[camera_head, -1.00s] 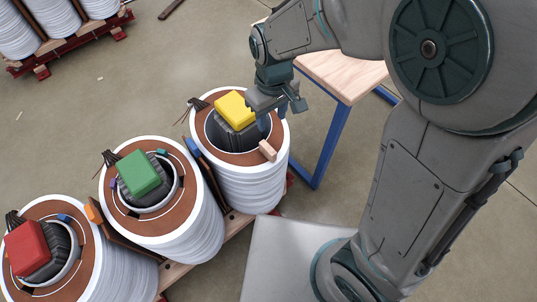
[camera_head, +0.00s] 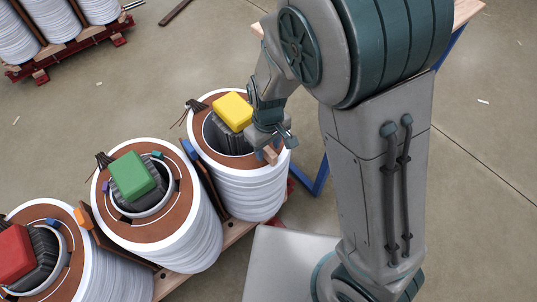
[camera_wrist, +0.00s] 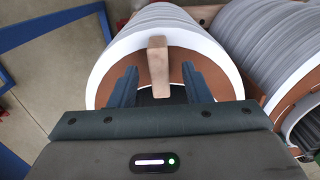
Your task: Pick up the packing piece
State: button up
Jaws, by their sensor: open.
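The packing piece appears to be a small pale wooden block (camera_head: 270,155) on the brown top of the coil (camera_head: 245,180) with the yellow block, near its right front rim. In the wrist view the block (camera_wrist: 158,66) stands out over the coil's white rim, centred between the two dark fingers. My gripper (camera_head: 273,142) is right above and beside it in the head view. In the wrist view the gripper (camera_wrist: 160,82) is open, with a finger on either side of the block's line and gaps visible to both. I cannot tell whether the fingertips reach past its near end.
A yellow block (camera_head: 233,111) tops the dark core of this coil, close to my gripper. Coils with a green block (camera_head: 132,175) and a red block (camera_head: 16,252) stand to the left. A blue-legged table (camera_head: 320,178) is behind my arm.

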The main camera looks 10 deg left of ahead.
notch_tip(320, 180, down, 3)
jog(key=shift+r, duration=0.2)
jog(key=shift+r, duration=0.1)
grip_shut()
